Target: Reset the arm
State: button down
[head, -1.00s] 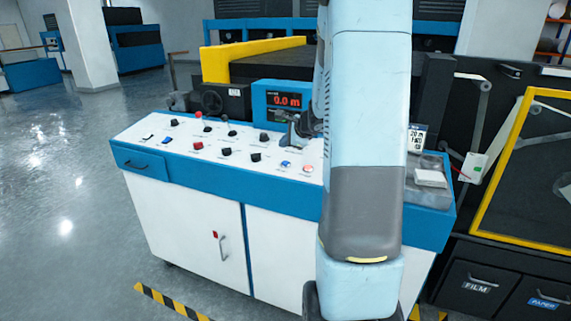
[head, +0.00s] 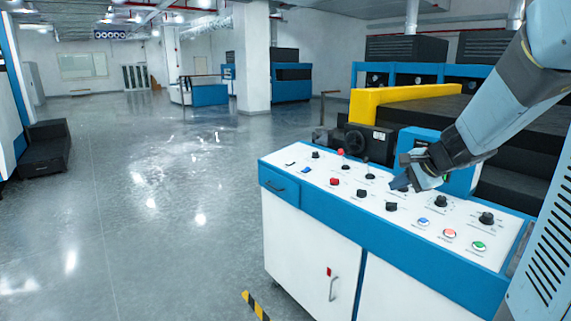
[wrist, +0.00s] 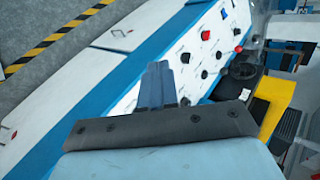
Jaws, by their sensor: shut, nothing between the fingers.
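My arm reaches in from the right in the head view. My gripper (head: 402,185) hangs over the control panel, and I cannot tell whether its tips touch anything. In the wrist view my gripper (wrist: 158,75) shows its fingers together, with nothing between them. The control panel (head: 300,165) is a white sloped top with a blue border, on a white and blue cabinet (head: 305,245). It carries several black knobs, a red button (head: 335,181), a red-tipped lever (head: 341,153) and a row of blue, red and green buttons at the lower right. My gripper hides part of the panel.
A machine with a yellow bar (head: 405,97) and a black handwheel (head: 354,141) stands behind the panel. The blue display box (head: 412,138) is partly covered by my arm. Open grey floor (head: 160,230) lies to the left. A black step (head: 45,147) stands at the far left.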

jog(key=s+a+r+n+g, duration=0.1)
jog(key=s+a+r+n, duration=0.1)
jog(key=s+a+n, duration=0.3)
jog(key=s+a+r+n+g, duration=0.1)
jog(key=s+a+r+n, duration=0.1)
jog(key=s, duration=0.5)
jog(key=s+n+h, duration=0.4)
jog(key=s+n, duration=0.2)
jog(key=s, duration=0.6)
jog(key=shift+s+d+r, duration=0.3)
jog(key=shift+d+r, duration=0.05)
jog(key=shift+d, duration=0.05)
